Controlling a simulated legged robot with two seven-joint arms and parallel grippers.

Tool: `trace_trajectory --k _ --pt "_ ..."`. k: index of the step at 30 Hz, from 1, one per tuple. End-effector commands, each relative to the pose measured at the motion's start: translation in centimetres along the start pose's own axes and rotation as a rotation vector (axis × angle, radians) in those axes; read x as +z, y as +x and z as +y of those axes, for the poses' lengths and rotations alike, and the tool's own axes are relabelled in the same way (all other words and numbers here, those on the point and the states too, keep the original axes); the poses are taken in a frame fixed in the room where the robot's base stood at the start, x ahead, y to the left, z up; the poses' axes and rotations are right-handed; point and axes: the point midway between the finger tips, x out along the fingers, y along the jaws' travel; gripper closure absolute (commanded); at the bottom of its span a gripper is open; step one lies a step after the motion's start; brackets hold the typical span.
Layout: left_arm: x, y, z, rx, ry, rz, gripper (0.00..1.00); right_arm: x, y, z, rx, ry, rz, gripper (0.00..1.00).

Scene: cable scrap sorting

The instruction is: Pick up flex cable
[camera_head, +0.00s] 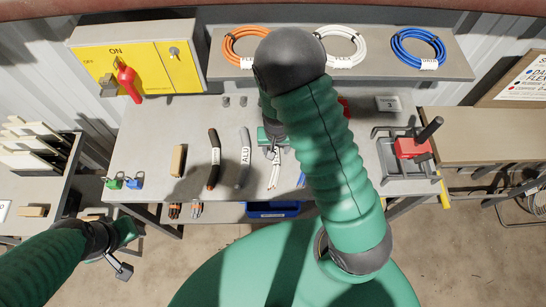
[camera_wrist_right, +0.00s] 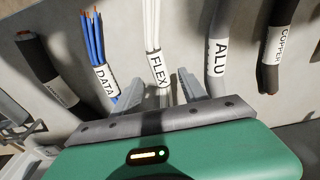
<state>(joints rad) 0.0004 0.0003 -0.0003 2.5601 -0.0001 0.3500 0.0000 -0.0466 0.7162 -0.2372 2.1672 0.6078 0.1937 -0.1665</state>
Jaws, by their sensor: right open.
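The flex cable (camera_wrist_right: 153,30) is a bundle of white strands with a "FLEX" label (camera_wrist_right: 158,71). In the wrist view it lies between the two fingers of my right gripper (camera_wrist_right: 160,92). The fingers are open, one on each side of the cable's labelled end, and not closed on it; the end is partly hidden by the gripper body. In the head view the white strands (camera_head: 274,176) show below my right gripper (camera_head: 272,150), on the table among other cables. My left gripper (camera_head: 122,268) is at the lower left, away from the cables; its jaw opening is unclear.
The data cable (camera_wrist_right: 97,45) and the alu cable (camera_wrist_right: 220,25) lie close on either side of the flex cable. The copper cable (camera_wrist_right: 276,50) is beyond alu. A vise-like tool with a red block (camera_head: 410,148) stands at the table's right. Coiled cables (camera_head: 418,48) lie on the back shelf.

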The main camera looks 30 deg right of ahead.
Motion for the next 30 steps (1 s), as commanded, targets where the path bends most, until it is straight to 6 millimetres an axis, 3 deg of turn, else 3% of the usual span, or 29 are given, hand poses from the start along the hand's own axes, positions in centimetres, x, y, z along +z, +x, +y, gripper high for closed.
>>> trace_trajectory --k 7,15,26,30 --pt "0.0 -0.1 0.0 0.0 0.001 0.001 0.64 0.4 4.1 -0.7 0.005 0.001 -0.001 0.49" --pt "0.0 -0.1 0.0 0.0 0.0 0.0 0.64 0.6 4.4 -1.0 0.006 -0.003 0.004 0.5" --pt "0.0 -0.1 0.0 0.0 0.001 0.0 0.64 0.3 4.6 -0.5 0.002 -0.001 0.0 0.97" --pt "0.0 -0.1 0.0 0.0 0.001 0.0 0.64 0.4 4.6 -0.6 0.005 -0.001 0.0 1.0"
